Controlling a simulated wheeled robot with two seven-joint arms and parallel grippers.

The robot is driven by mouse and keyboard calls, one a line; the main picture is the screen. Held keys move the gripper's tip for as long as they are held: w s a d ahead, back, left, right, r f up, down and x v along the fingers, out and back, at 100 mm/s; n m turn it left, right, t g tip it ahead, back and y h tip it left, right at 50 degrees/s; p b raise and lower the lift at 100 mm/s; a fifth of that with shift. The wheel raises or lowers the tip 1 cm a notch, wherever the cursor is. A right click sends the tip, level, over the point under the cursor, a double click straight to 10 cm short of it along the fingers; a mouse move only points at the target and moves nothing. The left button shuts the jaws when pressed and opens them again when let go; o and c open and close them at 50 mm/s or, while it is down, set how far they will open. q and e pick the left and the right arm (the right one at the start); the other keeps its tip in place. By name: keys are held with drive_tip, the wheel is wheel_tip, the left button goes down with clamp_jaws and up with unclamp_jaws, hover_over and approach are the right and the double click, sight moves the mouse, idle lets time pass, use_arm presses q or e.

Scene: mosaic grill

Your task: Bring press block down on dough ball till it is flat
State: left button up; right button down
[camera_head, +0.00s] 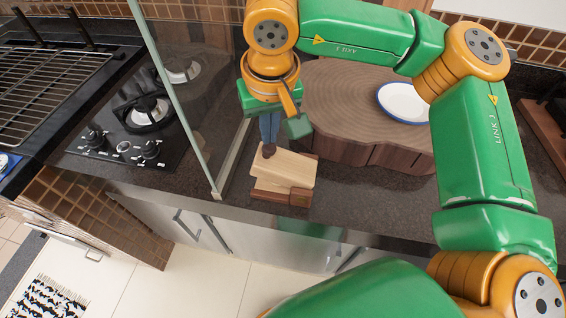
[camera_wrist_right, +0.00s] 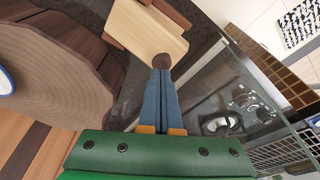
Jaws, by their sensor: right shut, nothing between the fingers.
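The press block, a pale wooden slab (camera_head: 288,168) with a dark brown knob (camera_head: 268,151), lies over a reddish-brown wooden base (camera_head: 299,199) near the counter's front edge. The slab also shows at the top of the right wrist view (camera_wrist_right: 143,32). I see no dough ball; the slab covers most of the base, and anything between them is hidden. My right gripper (camera_head: 269,138) points down at the knob. Its blue fingers (camera_wrist_right: 163,73) are shut together with their tips at the knob, touching or just above it. My left gripper is out of view.
A glass panel (camera_head: 181,100) stands left of the block, before the gas hob (camera_head: 124,146). Behind the block is a round wooden board (camera_head: 340,100) with a white blue-rimmed plate (camera_head: 404,103). A grill (camera_head: 50,77) is at far left.

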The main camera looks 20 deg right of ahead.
sight(269, 148)
drive_tip(key=shift+f+b, duration=1.35)
drive_tip(key=shift+f, duration=0.25)
idle(0.7)
wheel_tip(269, 148, up, 8)
drive_tip(key=p, duration=0.7)
drive_tip(key=shift+r, duration=0.15)
